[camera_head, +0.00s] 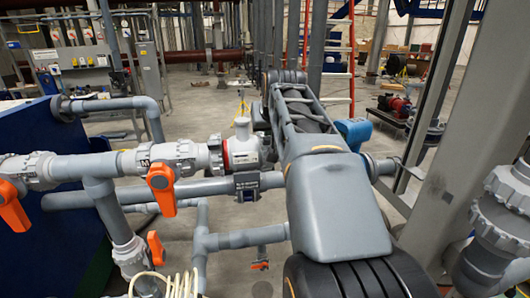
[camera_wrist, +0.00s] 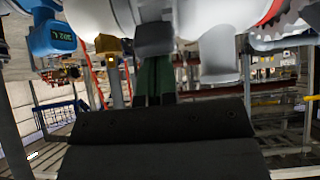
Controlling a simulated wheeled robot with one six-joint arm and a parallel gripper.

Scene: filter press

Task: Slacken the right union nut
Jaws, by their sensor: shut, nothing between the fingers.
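A grey pipe line with valve fittings runs across the head view. A pale fitting with a red ring (camera_head: 242,153) is to the left of my arm, and ribbed union nuts sit on the pipe further left. My arm hides the pipe right of this fitting, so I cannot make out the right union nut there. In the wrist view, pale fittings (camera_wrist: 219,55) hang close above my gripper, with the red ring (camera_wrist: 270,12) and a ribbed nut (camera_wrist: 285,28) at upper right. My gripper (camera_wrist: 160,142) is shut and empty, its dark fingers apart from the fittings in the picture.
A blue gauge (camera_head: 353,132) is just right of my arm and also shows in the wrist view (camera_wrist: 51,38). An orange valve handle (camera_head: 161,188) hangs left. A grey post (camera_head: 470,120) and a fitting (camera_head: 504,222) stand at right. Lower pipes (camera_head: 245,238) cross below.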

